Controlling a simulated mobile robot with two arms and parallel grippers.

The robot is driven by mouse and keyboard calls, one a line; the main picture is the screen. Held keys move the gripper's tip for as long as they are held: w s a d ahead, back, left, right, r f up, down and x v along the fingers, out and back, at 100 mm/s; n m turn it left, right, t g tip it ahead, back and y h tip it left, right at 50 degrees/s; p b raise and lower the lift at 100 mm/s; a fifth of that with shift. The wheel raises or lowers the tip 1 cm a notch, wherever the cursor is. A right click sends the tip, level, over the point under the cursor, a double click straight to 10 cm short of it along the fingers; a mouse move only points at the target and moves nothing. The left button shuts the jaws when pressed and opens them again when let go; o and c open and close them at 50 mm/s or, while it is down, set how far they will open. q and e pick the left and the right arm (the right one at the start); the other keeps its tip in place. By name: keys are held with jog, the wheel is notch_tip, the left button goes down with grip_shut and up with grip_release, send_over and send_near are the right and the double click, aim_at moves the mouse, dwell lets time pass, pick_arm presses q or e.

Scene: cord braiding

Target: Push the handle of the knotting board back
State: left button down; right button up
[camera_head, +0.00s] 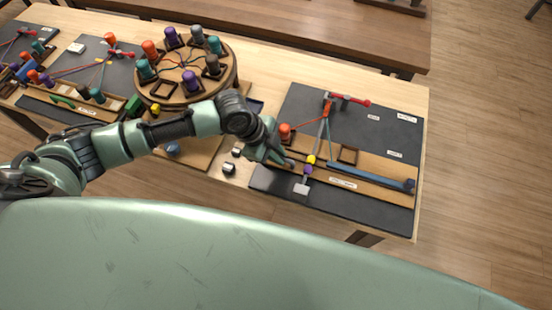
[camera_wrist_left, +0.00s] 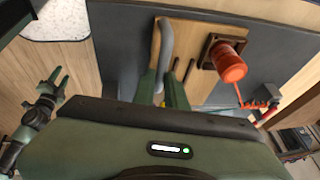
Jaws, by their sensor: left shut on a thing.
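The knotting board (camera_head: 385,135) is a dark panel with a wooden strip on the right part of the table. My left gripper (camera_head: 284,160) is at its left edge, below an orange spool (camera_head: 285,130). In the left wrist view the left gripper's fingers (camera_wrist_left: 164,88) are shut on a grey bar-like handle (camera_wrist_left: 166,45). The handle is mostly hidden by my gripper in the head view. The orange spool (camera_wrist_left: 228,62) stands right of the fingers in the wrist view.
A blue bar (camera_head: 370,178) lies along the board's wooden strip, and a red lever (camera_head: 350,99) is at its back. A round wooden stand (camera_head: 190,95) with several spools is left of the board. Small metal cubes (camera_head: 229,168) lie near the table's front edge.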

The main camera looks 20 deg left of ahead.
pick_arm(q)
jog(key=shift+w+r, duration=0.15)
jog(key=shift+w, duration=0.15)
jog(key=c, duration=1.5)
grip_release()
jog(key=shift+o, duration=0.2)
jog(key=b+v, duration=0.1)
jog(key=v, duration=0.6)
jog(key=shift+a+r, duration=0.2)
jog(key=shift+r, duration=0.1)
